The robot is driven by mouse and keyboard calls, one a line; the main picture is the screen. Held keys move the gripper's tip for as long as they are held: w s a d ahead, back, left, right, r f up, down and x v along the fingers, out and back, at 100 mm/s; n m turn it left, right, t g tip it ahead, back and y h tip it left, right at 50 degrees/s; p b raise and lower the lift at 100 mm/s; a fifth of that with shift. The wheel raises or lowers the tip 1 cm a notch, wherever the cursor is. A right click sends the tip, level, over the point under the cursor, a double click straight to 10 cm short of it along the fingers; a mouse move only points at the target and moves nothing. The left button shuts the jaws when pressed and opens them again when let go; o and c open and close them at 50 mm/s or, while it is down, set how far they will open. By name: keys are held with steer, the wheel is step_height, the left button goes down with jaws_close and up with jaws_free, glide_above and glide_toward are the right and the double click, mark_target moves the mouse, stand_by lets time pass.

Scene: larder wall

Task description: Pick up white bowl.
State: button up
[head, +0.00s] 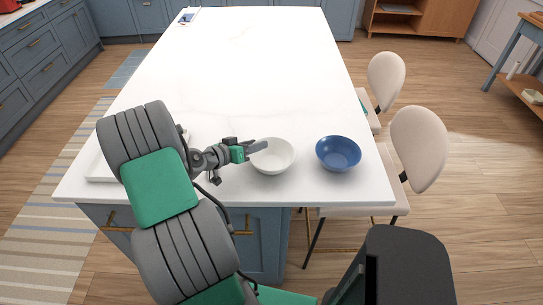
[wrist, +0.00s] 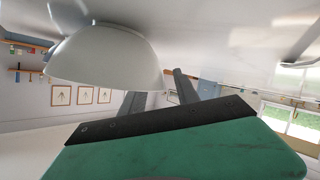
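The white bowl (head: 275,161) stands upright near the front edge of the white counter. In the head view my gripper (head: 266,147) reaches in from the left, its fingers overlapping the bowl's left rim. In the wrist view the white bowl (wrist: 105,60) appears upside down at the upper left. There my gripper (wrist: 157,84) is open, with a gap between its two grey fingers. The bowl's rim reaches into the line of this gap. I cannot tell whether either finger touches the bowl.
A blue bowl (head: 338,153) stands to the right of the white bowl, apart from it. A white tray (head: 101,167) is partly hidden behind my arm at the left. Two pale chairs (head: 418,140) stand along the right side. The counter (head: 240,65) beyond is mostly clear.

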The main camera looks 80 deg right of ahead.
steer(key=shift+s+d, duration=0.1)
steer(key=shift+d, duration=0.05)
steer(key=shift+c, duration=0.3)
jaws_close()
stand_by(1.0)
